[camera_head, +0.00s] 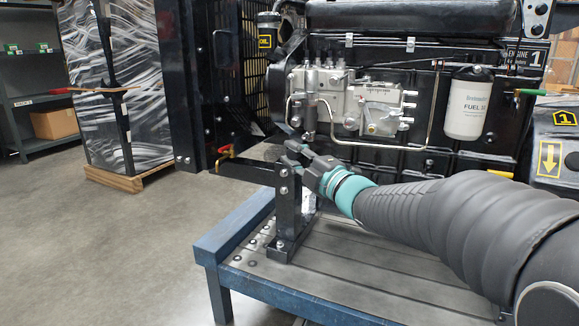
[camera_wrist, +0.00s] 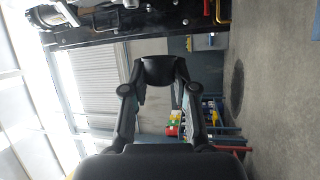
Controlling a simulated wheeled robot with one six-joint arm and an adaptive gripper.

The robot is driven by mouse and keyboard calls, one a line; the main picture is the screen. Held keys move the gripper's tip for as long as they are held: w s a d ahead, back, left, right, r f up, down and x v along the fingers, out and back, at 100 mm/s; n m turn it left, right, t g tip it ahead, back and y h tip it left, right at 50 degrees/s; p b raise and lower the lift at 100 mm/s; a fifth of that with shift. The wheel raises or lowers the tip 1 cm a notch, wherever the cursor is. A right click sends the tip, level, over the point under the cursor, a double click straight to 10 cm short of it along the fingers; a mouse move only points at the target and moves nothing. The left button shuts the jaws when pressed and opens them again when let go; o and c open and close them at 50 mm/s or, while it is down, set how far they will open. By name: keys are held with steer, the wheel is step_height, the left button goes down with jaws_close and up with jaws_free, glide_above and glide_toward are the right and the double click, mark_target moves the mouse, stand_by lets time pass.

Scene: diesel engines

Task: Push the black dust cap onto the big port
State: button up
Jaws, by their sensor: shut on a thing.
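My gripper (camera_head: 303,158) is at the left of the engine, just above and beside a black bracket post, below the silver pump. In the wrist view my gripper (camera_wrist: 160,84) has its two fingers closed on a black piece, the dust cap (camera_wrist: 160,70), held between the fingertips. In the camera_head view the cap is hard to tell from the dark fingers and post. The silver injection pump (camera_head: 345,98) carries several small stubs on its top and right side. I cannot tell which opening is the big port.
The black bracket post (camera_head: 286,208) stands on the blue-edged bench (camera_head: 325,262), close to my gripper. A white fuel filter (camera_head: 466,105) hangs at right. A red-handled valve (camera_head: 226,151) is at left. A wrapped pallet (camera_head: 118,85) stands farther back. The floor at left is clear.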

steer(key=shift+n+y, duration=0.4)
steer(key=shift+n, duration=0.1)
steer(key=w+p, duration=0.1)
steer(key=w+d+r+p, duration=0.1)
steer(key=w, duration=0.1)
steer(key=w+r+p, duration=0.1)
steer(key=shift+w+d, duration=0.2)
steer(key=shift+w, duration=0.05)
steer(key=shift+d+f, duration=0.15)
stand_by(0.5)
steer(key=shift+w+d+b, duration=0.2)
steer(key=shift+w+b, duration=0.4)
steer(key=shift+b, duration=0.1)
steer(key=shift+c, duration=0.2)
stand_by(1.0)
steer(key=o, duration=0.9)
steer(key=shift+c, duration=0.5)
